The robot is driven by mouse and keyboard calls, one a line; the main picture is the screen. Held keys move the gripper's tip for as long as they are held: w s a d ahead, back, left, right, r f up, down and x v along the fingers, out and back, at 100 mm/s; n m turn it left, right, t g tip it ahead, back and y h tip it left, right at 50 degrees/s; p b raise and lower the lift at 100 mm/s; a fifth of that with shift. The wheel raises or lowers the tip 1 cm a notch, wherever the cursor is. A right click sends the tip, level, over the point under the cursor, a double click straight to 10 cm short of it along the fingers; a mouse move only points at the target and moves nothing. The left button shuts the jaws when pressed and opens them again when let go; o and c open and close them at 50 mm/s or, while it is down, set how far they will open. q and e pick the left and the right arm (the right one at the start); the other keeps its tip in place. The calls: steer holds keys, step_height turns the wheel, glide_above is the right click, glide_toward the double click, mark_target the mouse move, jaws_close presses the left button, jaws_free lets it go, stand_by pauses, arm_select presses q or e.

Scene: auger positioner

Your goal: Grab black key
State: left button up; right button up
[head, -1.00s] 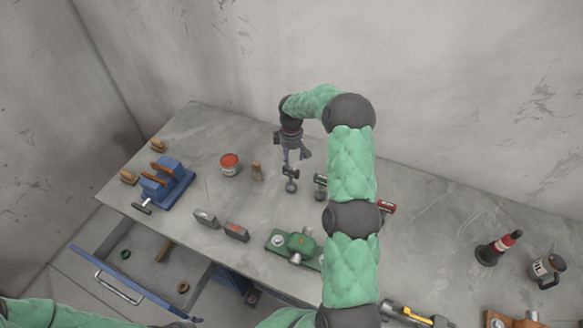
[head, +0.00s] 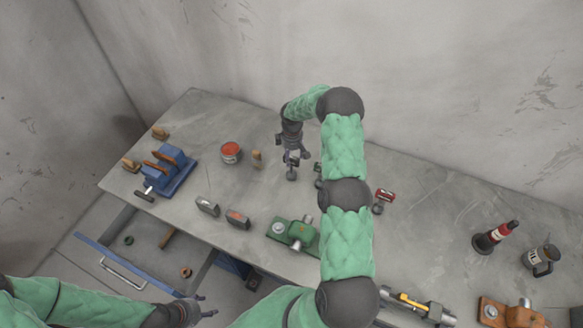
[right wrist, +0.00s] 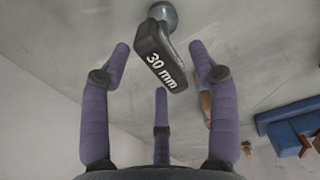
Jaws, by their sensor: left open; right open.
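The black key (right wrist: 160,58), marked "30 mm", has a dark block-shaped head and a round grey end. In the right wrist view it lies ahead of and between the spread fingers of my right gripper (right wrist: 160,80), which is open and empty. In the head view that gripper (head: 292,160) is low over the table, right at the key (head: 291,175), and partly hides it. I cannot tell whether a finger touches it. My left gripper (head: 207,307) is open and empty at the lower left, in front of the table.
A green-marked key (head: 318,169) is partly hidden beside my right arm. A red key (head: 384,195) lies farther right. A red-topped can (head: 231,152) and a small wooden piece (head: 257,159) stand left of my right gripper. A blue vise (head: 168,172) is farther left. An open drawer (head: 150,250) juts out in front.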

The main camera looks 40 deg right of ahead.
steer(key=shift+d+f, duration=0.1)
steer(key=shift+f, duration=0.85)
jaws_close()
steer(key=shift+r, duration=0.1)
steer(key=shift+w+r, duration=0.1)
steer(key=shift+r, duration=0.05)
